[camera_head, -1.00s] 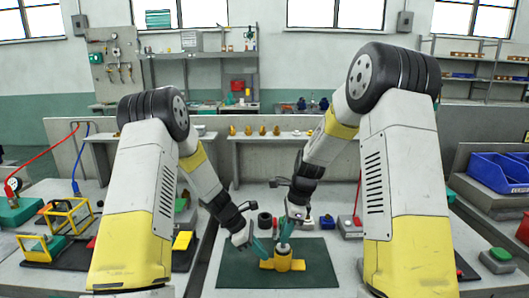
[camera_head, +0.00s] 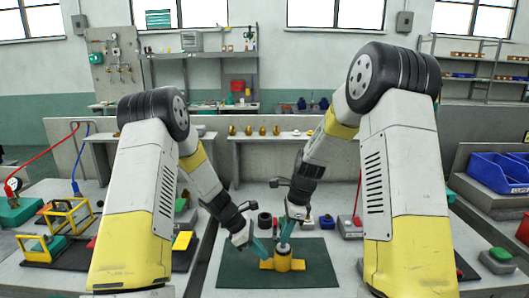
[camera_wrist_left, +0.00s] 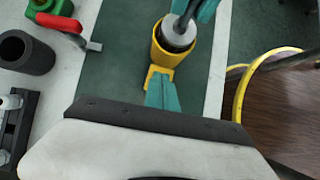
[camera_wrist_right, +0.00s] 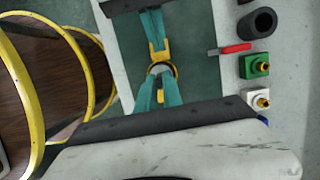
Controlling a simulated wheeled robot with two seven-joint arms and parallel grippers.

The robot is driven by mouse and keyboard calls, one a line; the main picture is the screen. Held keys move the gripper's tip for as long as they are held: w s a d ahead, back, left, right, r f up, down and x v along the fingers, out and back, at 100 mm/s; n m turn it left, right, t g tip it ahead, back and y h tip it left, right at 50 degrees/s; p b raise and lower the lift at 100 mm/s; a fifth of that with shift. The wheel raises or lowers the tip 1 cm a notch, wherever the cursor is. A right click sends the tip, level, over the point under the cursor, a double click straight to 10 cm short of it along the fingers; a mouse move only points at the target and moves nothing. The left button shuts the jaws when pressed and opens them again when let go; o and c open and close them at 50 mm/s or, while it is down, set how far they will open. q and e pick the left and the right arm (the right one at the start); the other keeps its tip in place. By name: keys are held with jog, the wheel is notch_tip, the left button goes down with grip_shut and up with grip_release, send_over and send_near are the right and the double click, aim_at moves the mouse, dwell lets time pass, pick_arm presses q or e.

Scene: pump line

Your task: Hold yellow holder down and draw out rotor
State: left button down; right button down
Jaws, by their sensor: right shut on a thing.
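The yellow holder (camera_head: 283,264) stands upright on a dark green mat. Its round cup opens upward in the left wrist view (camera_wrist_left: 161,52). The rotor (camera_wrist_left: 178,33), a grey cylinder with a dark shaft, sits in the cup. My right gripper (camera_head: 286,238) is above the cup, shut on the rotor's shaft; its teal fingers also show in the right wrist view (camera_wrist_right: 159,92). My left gripper (camera_head: 266,254) is beside the cup, fingers together, tips down at the holder's base in the left wrist view (camera_wrist_left: 160,78). Whether the tips press on the base cannot be told.
Blue bins (camera_head: 498,172) are at the right. The mat's front is clear.

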pick_arm(q)
jog(key=shift+f, duration=0.15)
jog(key=shift+f, duration=0.5)
dwell(0.4)
pick_arm(e)
jog(key=shift+a+r+v, duration=0.1)
jog(key=shift+a+v, duration=0.2)
jog(key=shift+v, duration=0.95)
jog(key=shift+a+r+v, duration=0.1)
jog(key=shift+a+v, duration=0.2)
jog(key=shift+v, duration=0.9)
jog(key=shift+a+v, duration=0.3)
jog(key=shift+v, duration=0.95)
jog(key=shift+w, duration=0.1)
pick_arm(q)
jog(key=shift+r, duration=0.15)
notch_tip(320, 180, up, 7)
